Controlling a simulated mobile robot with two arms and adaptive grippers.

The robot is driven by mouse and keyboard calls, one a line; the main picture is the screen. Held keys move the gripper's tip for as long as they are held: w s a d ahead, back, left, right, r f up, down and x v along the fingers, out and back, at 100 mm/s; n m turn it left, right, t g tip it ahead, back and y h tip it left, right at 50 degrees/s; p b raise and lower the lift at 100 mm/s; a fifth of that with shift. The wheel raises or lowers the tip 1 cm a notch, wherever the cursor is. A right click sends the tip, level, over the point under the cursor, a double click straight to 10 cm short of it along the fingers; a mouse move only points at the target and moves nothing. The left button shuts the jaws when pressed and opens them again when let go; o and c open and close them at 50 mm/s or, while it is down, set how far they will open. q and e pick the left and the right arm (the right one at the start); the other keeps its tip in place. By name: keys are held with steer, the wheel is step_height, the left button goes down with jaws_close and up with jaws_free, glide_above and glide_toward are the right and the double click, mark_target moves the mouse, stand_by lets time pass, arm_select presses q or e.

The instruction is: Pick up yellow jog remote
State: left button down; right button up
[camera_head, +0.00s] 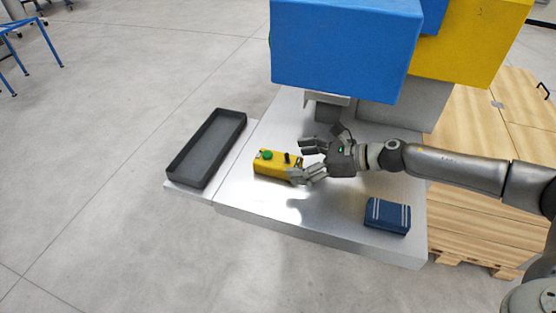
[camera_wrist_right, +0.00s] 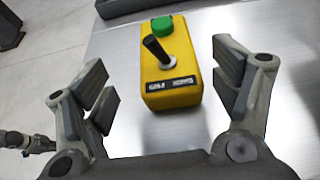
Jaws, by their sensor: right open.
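The yellow jog remote (camera_head: 275,165) lies on the metal table, with a green button and a black joystick on top. In the right wrist view the remote (camera_wrist_right: 168,70) is upright, ahead of the fingers and roughly between them, a little nearer the right finger. My right gripper (camera_head: 304,160) is open and empty at the remote's right end; its two fingers also show in the right wrist view (camera_wrist_right: 168,90). I see no clear contact with the remote.
A dark grey tray (camera_head: 212,143) lies left of the remote. A blue box with light stripes (camera_head: 387,216) lies at the table's front right. A large blue machine block (camera_head: 345,45) overhangs the back of the metal table (camera_head: 330,215). Wooden pallets (camera_head: 485,130) stand to the right.

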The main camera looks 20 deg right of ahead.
mark_target(290, 160)
steer(key=shift+w+a+f, duration=0.15)
steer(key=shift+w+a, duration=0.15)
steer(key=shift+w+a+f, duration=0.1)
steer(key=shift+w, duration=0.1)
steer(key=p+x, duration=0.2)
steer(key=x, duration=0.1)
steer(key=shift+w+a+f, duration=0.2)
steer(key=shift+w+f, duration=0.05)
steer(key=shift+w, duration=0.05)
steer(key=shift+w+a+f, duration=0.3)
steer(key=shift+a, duration=0.1)
steer(key=shift+c, duration=0.3)
arm_select(q)
steer(key=w+r, duration=0.2)
steer(key=shift+r, duration=0.3)
arm_select(e)
steer(key=c, duration=1.2)
steer(key=shift+r, duration=0.1)
